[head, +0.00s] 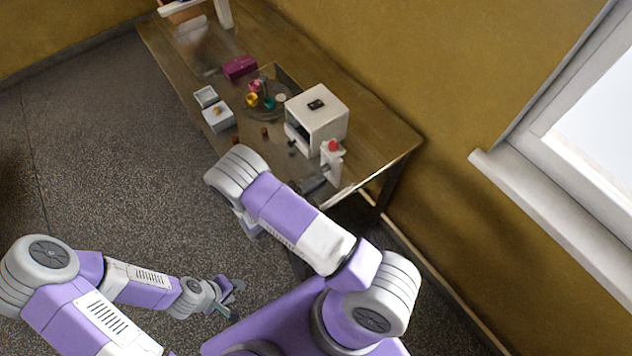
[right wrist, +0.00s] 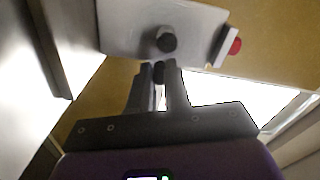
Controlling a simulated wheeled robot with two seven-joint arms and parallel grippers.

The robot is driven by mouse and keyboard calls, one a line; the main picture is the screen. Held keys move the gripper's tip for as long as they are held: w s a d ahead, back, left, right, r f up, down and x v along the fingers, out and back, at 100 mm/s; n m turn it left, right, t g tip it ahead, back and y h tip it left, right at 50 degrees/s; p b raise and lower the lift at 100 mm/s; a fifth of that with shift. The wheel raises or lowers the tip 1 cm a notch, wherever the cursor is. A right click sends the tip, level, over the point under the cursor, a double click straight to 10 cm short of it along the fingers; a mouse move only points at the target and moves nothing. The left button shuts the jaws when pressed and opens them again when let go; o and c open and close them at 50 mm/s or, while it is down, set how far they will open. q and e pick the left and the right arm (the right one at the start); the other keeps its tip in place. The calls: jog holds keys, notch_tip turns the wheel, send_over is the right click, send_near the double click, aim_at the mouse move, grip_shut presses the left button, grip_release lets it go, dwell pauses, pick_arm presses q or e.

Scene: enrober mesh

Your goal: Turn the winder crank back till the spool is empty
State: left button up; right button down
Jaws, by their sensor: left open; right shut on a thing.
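The winder looks to be the pale upright plate (head: 332,168) with a red knob on top, at the near right end of the table beside a white box. In the right wrist view the plate (right wrist: 125,28) carries a black round hub (right wrist: 166,42), and the red knob (right wrist: 235,46) is at its right. My right gripper (right wrist: 159,82) is shut on a small dark piece (right wrist: 158,70), apparently the crank's handle, just below the hub. I cannot make out the spool or any winding on it. My left gripper (head: 230,296) is open and empty, low over the floor, away from the table.
The white box (head: 318,118) stands beside the winder. Farther along the wooden table (head: 385,143) are a round tray with colored items (head: 262,97), a small white box (head: 217,117) and a magenta box (head: 240,67). A wall and window (head: 590,140) are at the right.

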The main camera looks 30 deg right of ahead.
jog(key=shift+r+n, duration=0.1)
jog(key=shift+n, duration=0.5)
jog(key=c, duration=1.1)
grip_release()
jog(key=a, duration=0.7)
jog(key=shift+s+a+b, duration=0.3)
jog(key=shift+b, duration=0.1)
